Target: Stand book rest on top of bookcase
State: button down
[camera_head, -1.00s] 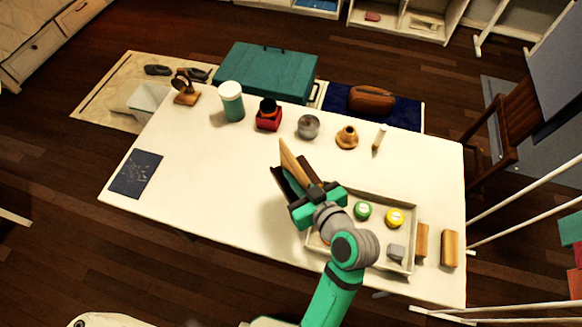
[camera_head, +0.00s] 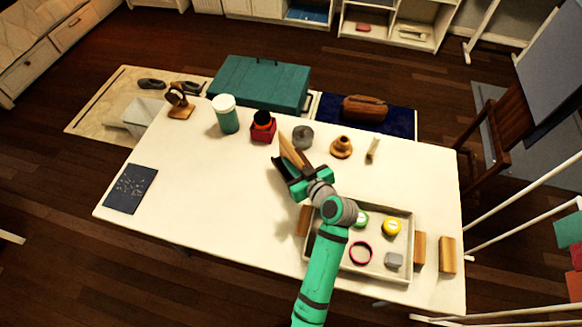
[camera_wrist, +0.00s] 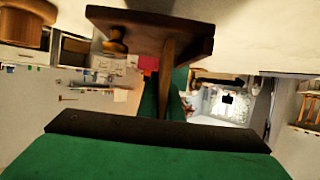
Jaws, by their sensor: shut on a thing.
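The wooden book rest, with a light-brown panel and a dark panel, is held above the white table in the head view (camera_head: 292,150). It also shows in the wrist view (camera_wrist: 150,28), tilted across the top of the picture. My gripper (camera_head: 297,178) is shut on it; the exact contact is partly hidden by the gripper. A low white open-shelf unit (camera_head: 389,40), which may be the bookcase, stands across the floor at the top of the head view. Its top is partly cut off. My gripper is far from it, over the table.
The white table (camera_head: 200,190) holds a tray (camera_head: 407,225) with small items, wooden blocks (camera_head: 447,255), a teal-and-white jar (camera_head: 226,114) and several small objects along its far edge. A teal case (camera_head: 262,82) and wooden chair (camera_head: 500,130) stand beyond. The table's left middle is clear.

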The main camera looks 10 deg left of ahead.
jog(key=shift+w+a+f, duration=0.1)
jog(key=shift+w+f, duration=0.15)
jog(key=shift+f, duration=1.45)
jog(key=shift+f, duration=0.15)
jog(key=c, duration=1.9)
grip_release()
